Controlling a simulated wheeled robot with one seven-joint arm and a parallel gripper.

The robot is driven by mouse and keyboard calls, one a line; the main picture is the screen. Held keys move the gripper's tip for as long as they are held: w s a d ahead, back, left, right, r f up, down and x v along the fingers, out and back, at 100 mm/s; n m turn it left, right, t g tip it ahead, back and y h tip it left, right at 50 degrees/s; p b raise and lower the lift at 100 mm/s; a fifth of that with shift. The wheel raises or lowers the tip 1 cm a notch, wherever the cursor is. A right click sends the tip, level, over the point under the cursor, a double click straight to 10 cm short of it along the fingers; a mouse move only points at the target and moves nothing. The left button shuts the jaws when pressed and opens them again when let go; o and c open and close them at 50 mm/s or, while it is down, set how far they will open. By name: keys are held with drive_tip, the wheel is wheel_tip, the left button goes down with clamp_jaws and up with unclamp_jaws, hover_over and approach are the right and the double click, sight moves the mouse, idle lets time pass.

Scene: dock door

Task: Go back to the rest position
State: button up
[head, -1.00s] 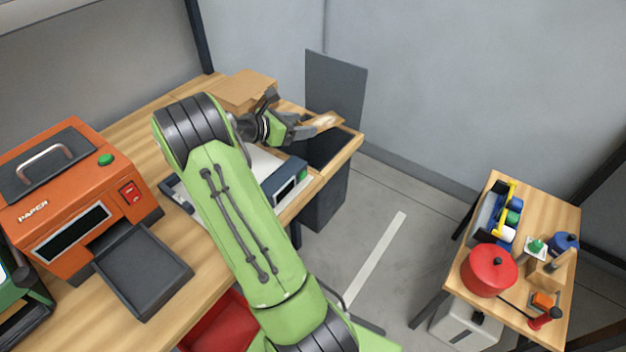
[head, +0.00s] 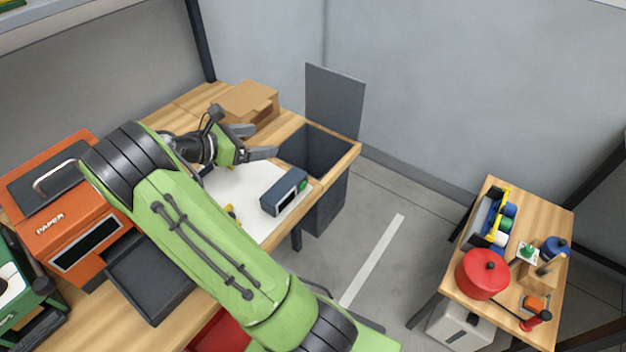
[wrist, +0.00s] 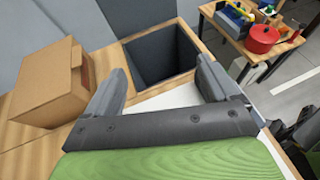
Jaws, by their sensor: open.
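My gripper (head: 256,142) is open and empty in the head view, above the workbench between the cardboard box and the dark bin. In the wrist view its two fingers (wrist: 163,90) stand wide apart with nothing between them. My green arm reaches over the bench and hides part of the white sheet and the orange printer.
A cardboard box (head: 247,104) stands at the bench's back and also shows in the wrist view (wrist: 48,88). An open dark bin (head: 325,150) is set at the bench end. A small dark device (head: 284,191) and orange printer (head: 50,215) are near my arm. A side table holds a red pot (head: 482,274).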

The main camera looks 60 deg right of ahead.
drive_tip(key=shift+v, duration=1.3)
